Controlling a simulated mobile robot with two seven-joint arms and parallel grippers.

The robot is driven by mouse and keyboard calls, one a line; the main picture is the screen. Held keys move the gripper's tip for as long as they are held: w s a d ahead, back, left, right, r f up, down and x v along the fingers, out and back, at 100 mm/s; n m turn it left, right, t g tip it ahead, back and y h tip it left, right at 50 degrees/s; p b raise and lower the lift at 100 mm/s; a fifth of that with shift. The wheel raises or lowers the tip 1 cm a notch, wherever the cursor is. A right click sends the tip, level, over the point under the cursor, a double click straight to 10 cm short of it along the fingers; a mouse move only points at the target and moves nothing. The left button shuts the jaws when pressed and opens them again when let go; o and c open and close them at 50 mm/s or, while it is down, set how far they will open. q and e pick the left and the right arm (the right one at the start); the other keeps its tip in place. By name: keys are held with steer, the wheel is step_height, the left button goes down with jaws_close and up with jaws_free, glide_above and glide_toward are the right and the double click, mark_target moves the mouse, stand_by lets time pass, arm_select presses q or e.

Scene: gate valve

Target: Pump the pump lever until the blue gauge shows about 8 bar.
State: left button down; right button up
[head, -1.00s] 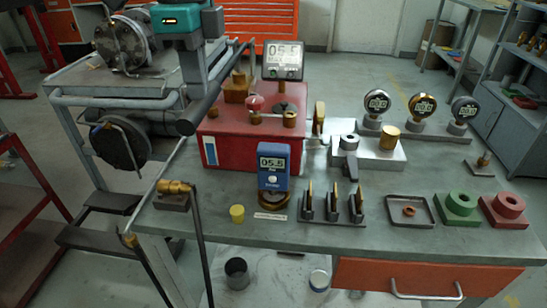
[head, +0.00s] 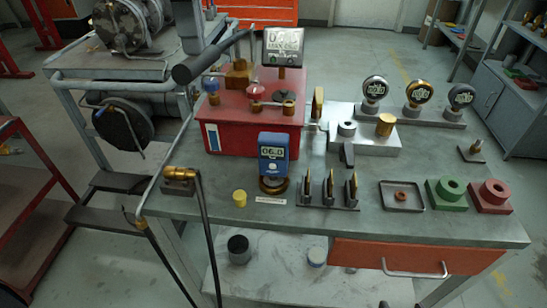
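The blue gauge (head: 273,155) stands upright at the front middle of the bench and reads 06.0. The pump is a red box (head: 232,128) behind it. The pump lever's dark, thick grip (head: 198,62) slants from the box's upper left toward the upper right. My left gripper (head: 189,40) is at the top edge of the head view, at the lever's grip. Its fingertips are hidden or cut off, so I cannot tell how they sit on the grip. My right gripper is not in view.
A larger display (head: 283,46) stands behind the pump; its digits are blurred. Blue (head: 210,84) and red (head: 255,91) knobs sit on the pump. A hose fitting (head: 180,174), a yellow cap (head: 240,198) and upright brass parts (head: 330,188) occupy the bench front. Round gauges (head: 414,92) stand at right.

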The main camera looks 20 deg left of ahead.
mark_target(197, 60)
arm_select(q)
steer(key=shift+f+b, duration=0.5)
steer(key=shift+f, duration=0.4)
steer(key=shift+f+b, duration=0.75)
steer(key=shift+f, duration=0.15)
steer(key=shift+f+b, duration=0.5)
steer(key=shift+f, duration=0.1)
steer(key=shift+r, duration=0.25)
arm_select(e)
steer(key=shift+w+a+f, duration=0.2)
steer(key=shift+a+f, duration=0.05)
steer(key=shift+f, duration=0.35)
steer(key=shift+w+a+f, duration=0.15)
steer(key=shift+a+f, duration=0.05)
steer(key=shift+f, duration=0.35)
arm_select(q)
steer(key=shift+r+p, duration=0.1)
steer(key=shift+p, duration=0.25)
step_height(197, 60, up, 5)
steer(key=p, duration=0.3)
steer(key=shift+p, duration=0.3)
steer(key=shift+f, duration=0.2)
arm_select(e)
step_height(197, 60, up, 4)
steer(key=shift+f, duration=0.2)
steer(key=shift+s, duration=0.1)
